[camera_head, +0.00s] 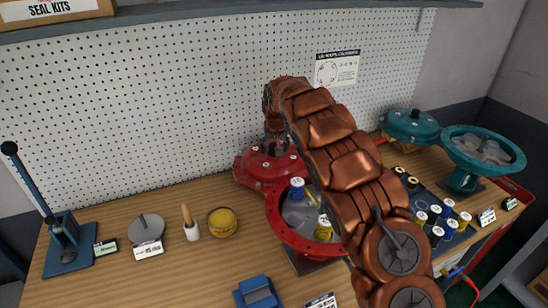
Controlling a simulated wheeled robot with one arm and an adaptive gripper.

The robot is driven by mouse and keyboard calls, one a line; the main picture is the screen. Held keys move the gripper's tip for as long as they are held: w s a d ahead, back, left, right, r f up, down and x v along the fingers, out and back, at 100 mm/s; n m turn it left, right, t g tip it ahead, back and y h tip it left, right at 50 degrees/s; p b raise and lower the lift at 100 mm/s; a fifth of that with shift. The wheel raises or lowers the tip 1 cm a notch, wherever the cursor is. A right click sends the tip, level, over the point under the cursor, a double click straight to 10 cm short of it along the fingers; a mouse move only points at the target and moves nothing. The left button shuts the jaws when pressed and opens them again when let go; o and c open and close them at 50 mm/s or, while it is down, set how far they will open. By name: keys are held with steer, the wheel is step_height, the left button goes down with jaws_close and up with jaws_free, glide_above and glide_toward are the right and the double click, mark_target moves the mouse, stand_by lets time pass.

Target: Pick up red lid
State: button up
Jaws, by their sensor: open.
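The red lid (262,174), a domed disc with small bolts, lies on the wooden bench against the pegboard. It sits just behind the round red housing (276,222), which is open and holds a blue-topped spool and a yellow spool. My copper arm comes in from the lower right and bends down over the lid. My gripper (274,143) is open above the middle of the lid. Its fingertips are small and partly hidden, so I cannot tell whether they touch the lid. The arm covers the right side of the lid and housing.
A teal lid (410,126) and an open teal housing (480,152) stand at the right. A dark tray (430,206) of spools lies before them. A blue lever press (66,246), grey disc (146,227), yellow tin (222,221) and blue block (257,293) are at left and front.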

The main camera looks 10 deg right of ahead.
steer(key=shift+c, duration=0.2)
jaws_close()
stand_by(0.5)
